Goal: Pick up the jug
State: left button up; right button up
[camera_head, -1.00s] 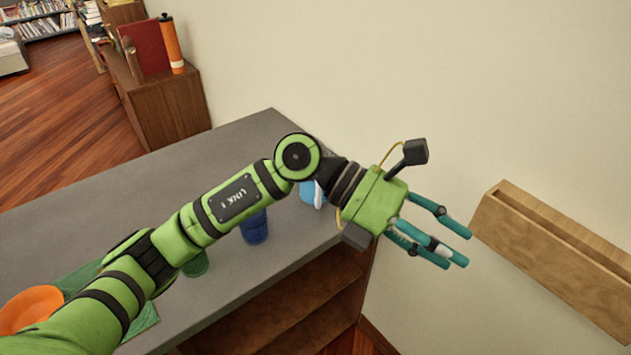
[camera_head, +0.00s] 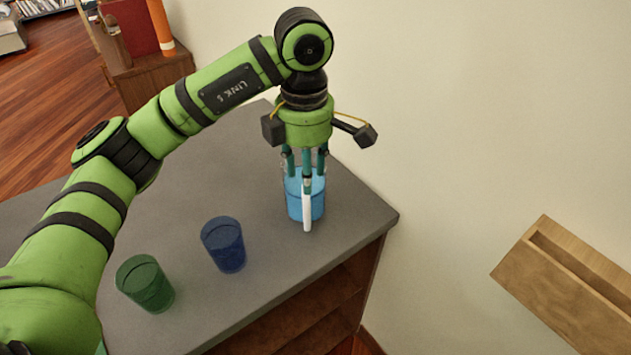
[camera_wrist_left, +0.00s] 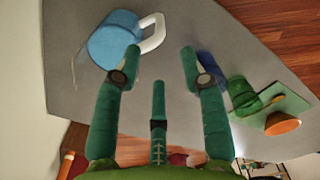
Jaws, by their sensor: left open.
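The light-blue jug (camera_head: 318,205) with a white handle (camera_head: 307,212) stands on the grey counter near its right end. My left gripper (camera_head: 306,172) points down over the jug in the head view, and its fingers hide part of the jug's top. In the left wrist view the jug (camera_wrist_left: 112,42) is at the upper left, with its white handle (camera_wrist_left: 153,33) toward the open fingers (camera_wrist_left: 160,62). The space between the fingers shows bare counter, so the gripper is open and empty. My right gripper is not in view.
A dark blue cup (camera_head: 223,245) and a green cup (camera_head: 146,284) stand on the grey counter (camera_head: 275,275) left of the jug. A wooden wall box (camera_head: 565,285) is at the right. An orange bowl (camera_wrist_left: 282,124) rests on a green mat (camera_wrist_left: 262,107).

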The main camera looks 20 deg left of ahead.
aim_at(307, 216)
pick_arm(q)
jog(key=f, duration=0.1)
jog(key=f+b, duration=0.1)
jog(key=f, duration=0.1)
jog(key=shift+w+f, duration=0.1)
jog(key=shift+w, duration=0.2)
jog(key=f+b, duration=0.1)
jog(key=s+b, duration=0.1)
jog(key=b, duration=0.1)
jog(key=shift+s+f, duration=0.2)
jog(key=shift+f, duration=0.2)
notch_tip(307, 216, down, 2)
jog(key=shift+w+f, duration=0.15)
notch_tip(307, 216, down, 5)
jog(key=shift+w+a+r+p, duration=0.1)
jog(key=shift+w+p, duration=0.05)
jog(key=shift+p, duration=0.75)
jog(key=shift+w+f, duration=0.1)
jog(key=shift+f, duration=0.3)
grip_shut()
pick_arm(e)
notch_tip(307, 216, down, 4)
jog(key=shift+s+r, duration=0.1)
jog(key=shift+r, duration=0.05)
pick_arm(q)
jog(key=shift+r, duration=0.1)
